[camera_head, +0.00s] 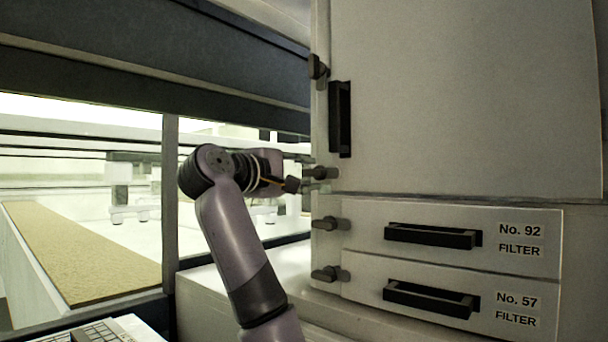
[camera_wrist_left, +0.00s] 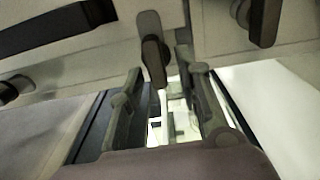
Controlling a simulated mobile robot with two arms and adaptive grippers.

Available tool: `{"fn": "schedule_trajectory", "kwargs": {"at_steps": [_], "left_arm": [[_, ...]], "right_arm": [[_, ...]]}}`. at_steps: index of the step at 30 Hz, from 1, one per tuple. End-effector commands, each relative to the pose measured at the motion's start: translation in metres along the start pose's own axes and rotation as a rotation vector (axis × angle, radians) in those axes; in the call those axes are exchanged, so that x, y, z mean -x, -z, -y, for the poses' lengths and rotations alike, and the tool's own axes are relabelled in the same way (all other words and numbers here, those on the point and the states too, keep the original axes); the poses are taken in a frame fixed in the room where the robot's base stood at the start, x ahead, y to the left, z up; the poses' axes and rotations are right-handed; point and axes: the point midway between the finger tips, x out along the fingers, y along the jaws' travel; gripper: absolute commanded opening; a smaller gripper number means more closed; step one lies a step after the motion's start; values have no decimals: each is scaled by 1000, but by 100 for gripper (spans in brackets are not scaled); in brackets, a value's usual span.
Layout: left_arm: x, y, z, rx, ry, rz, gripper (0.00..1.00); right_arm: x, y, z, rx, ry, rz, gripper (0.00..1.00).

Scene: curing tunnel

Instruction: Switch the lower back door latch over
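The lower door latch (camera_head: 325,172) is a small dark lever at the bottom left corner of the tall grey cabinet door (camera_head: 460,100). In the left wrist view the latch (camera_wrist_left: 153,50) shows at the top middle, its free end between my fingertips. My left gripper (camera_head: 302,174) is at the cabinet's left edge, right beside the latch. In the left wrist view the left gripper's fingers (camera_wrist_left: 160,80) are apart, one on each side of the lever. I cannot tell whether either finger touches it. My right gripper is in neither view.
An upper door latch (camera_head: 318,68) and a black vertical handle (camera_head: 340,120) are above. Two filter drawers, No. 92 (camera_head: 360,235) and No. 57 (camera_head: 365,285), are below, with their own latches (camera_head: 328,224). A glazed tunnel (camera_head: 90,240) stands left.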

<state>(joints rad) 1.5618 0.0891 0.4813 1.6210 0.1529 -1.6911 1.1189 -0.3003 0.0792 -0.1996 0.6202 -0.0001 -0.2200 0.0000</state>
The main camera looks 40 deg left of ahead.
Motion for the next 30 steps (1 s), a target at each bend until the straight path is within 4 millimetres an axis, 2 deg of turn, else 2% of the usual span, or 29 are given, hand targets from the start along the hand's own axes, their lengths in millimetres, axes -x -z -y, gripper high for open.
{"fn": "schedule_trajectory", "kwargs": {"at_steps": [11, 16, 23, 30], "left_arm": [[7, 0, -1, -1, -3, -1, 33], [35, 1, -2, -2, -6, -4, 33], [92, 1, -2, -1, -7, -4, 33], [112, 6, -4, -2, -16, -15, 33]], "right_arm": [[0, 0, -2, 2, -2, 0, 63], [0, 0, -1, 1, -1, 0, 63], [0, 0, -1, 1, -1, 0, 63], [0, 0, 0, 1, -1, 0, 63]]}}
